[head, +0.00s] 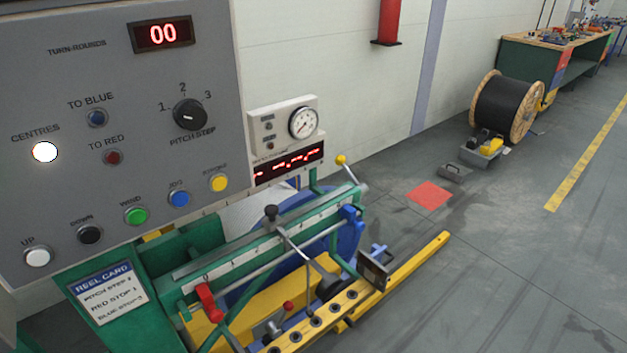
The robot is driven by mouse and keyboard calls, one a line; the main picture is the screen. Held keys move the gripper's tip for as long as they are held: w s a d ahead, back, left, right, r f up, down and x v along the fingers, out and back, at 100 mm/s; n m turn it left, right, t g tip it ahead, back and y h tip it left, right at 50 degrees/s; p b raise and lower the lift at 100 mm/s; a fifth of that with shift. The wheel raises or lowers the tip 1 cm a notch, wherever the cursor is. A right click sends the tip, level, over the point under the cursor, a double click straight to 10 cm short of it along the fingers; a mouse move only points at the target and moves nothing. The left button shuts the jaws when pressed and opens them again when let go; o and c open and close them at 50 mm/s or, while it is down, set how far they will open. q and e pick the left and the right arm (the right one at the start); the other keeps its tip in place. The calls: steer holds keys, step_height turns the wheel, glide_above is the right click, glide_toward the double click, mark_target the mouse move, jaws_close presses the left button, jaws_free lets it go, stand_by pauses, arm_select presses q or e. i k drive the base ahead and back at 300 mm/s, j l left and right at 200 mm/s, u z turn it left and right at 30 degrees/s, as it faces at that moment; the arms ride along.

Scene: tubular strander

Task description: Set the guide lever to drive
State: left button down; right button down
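Several levers show on the machine, and none has a readable label, so I cannot tell which is the guide lever. A lever with a black knob (271,212) stands at the scale rail, above a slanting grey bar. A lever with a yellow ball knob (341,160) sticks up at the far end of the rail. A thin rod with a red knob (288,305) stands low by the yellow perforated bar (335,312). No "drive" marking is readable. Neither of my grippers is in view.
The grey control panel (130,150) fills the left, with its display at "00". A red stop (208,301) and a blue stop (350,217) sit on the rail. The floor at right is clear.

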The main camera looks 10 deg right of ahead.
mark_target(340, 159)
steer(key=i+l, duration=0.1)
steer(key=l, duration=0.2)
steer(key=i+l, duration=0.15)
steer(key=l, duration=0.2)
steer(key=i+l, duration=0.1)
steer(key=l, duration=0.2)
steer(key=i+l, duration=0.1)
steer(key=l, duration=0.25)
steer(key=i, duration=0.3)
steer(key=z, duration=0.05)
